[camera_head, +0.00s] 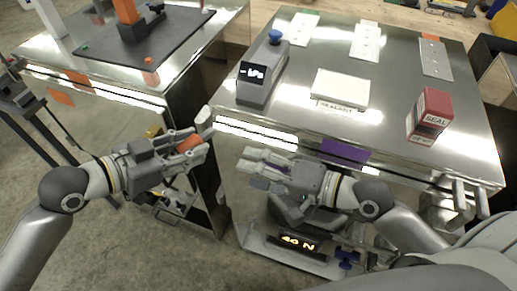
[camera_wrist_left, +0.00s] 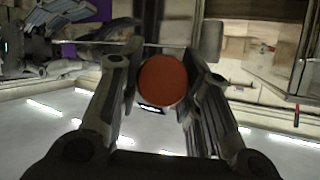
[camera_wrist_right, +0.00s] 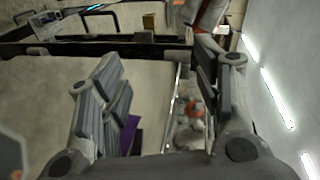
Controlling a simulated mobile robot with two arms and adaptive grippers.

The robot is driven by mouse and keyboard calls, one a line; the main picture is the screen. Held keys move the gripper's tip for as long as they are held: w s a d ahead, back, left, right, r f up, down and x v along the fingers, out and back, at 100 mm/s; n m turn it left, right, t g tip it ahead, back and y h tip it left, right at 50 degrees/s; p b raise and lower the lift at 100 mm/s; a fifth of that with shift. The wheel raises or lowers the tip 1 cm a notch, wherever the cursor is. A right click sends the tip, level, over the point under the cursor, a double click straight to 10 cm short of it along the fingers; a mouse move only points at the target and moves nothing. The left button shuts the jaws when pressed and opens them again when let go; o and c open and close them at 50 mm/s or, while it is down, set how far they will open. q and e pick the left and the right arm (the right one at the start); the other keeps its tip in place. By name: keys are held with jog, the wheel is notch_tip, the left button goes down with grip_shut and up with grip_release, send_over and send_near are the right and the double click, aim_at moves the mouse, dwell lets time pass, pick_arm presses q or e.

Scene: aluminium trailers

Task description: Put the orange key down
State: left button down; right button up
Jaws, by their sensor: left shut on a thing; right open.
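My left gripper (camera_head: 203,136) is shut on the orange key (camera_head: 189,143). It holds the key in the air near the front of the gap between the two metal tables. My right gripper (camera_head: 250,165) is open and empty, in front of the right table's front edge. Its spread fingers also show in the right wrist view (camera_wrist_right: 160,85), with nothing between them.
The left table has a black mat (camera_head: 110,52) with an orange post (camera_head: 127,10) and a small orange piece (camera_head: 148,60). The right table carries a display device (camera_head: 262,75), a white tray (camera_head: 340,87) and a red SEAL box (camera_head: 432,105). Bare metal lies between them.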

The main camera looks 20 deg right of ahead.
jog(key=t, duration=0.1)
send_near(208, 136)
jog(key=d, duration=0.1)
jog(key=shift+m+y, duration=0.3)
jog(key=shift+y, duration=0.1)
jog(key=x, duration=1.1)
jog(key=shift+a+f, duration=0.2)
jog(key=shift+f, duration=0.05)
jog(key=c, duration=1.1)
pick_arm(q)
jog(key=c, duration=0.9)
grip_release()
jog(key=shift+c, duration=0.2)
pick_arm(e)
jog(key=shift+c, duration=0.2)
